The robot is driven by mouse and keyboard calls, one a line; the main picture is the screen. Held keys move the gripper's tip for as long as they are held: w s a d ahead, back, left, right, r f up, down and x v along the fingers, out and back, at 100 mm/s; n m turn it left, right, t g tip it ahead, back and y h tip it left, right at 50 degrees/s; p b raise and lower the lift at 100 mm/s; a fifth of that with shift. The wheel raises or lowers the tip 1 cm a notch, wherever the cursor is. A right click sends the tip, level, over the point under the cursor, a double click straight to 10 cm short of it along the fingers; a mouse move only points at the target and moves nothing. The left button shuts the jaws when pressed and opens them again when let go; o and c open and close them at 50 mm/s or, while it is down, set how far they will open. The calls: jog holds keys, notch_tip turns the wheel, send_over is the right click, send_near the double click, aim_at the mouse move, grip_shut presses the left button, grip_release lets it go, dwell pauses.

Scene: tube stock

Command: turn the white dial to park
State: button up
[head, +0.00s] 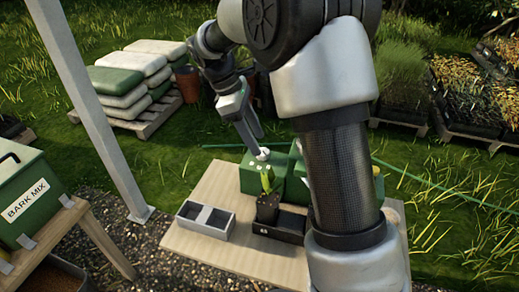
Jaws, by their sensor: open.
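The white dial (263,155) is a small white knob on top of a green box (229,180) on the wooden table. Small white marks show on the box near the dial. My gripper (254,140) points down just above the dial, with its jaws open and its fingertips close to it. I cannot tell from this view whether they touch or straddle the dial. The dial's pointer and any park label are too small to read.
A grey two-part tray (206,218) and a black pot with a green plant (267,205) stand in front of the box. My arm hides the table's right middle. A green "BARK MIX" bin (28,195) and a pale post (95,110) are at left.

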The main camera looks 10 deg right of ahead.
aim_at(263, 151)
jog(key=shift+x, duration=1.7)
jog(key=c, duration=1)
jog(key=shift+c, duration=0.2)
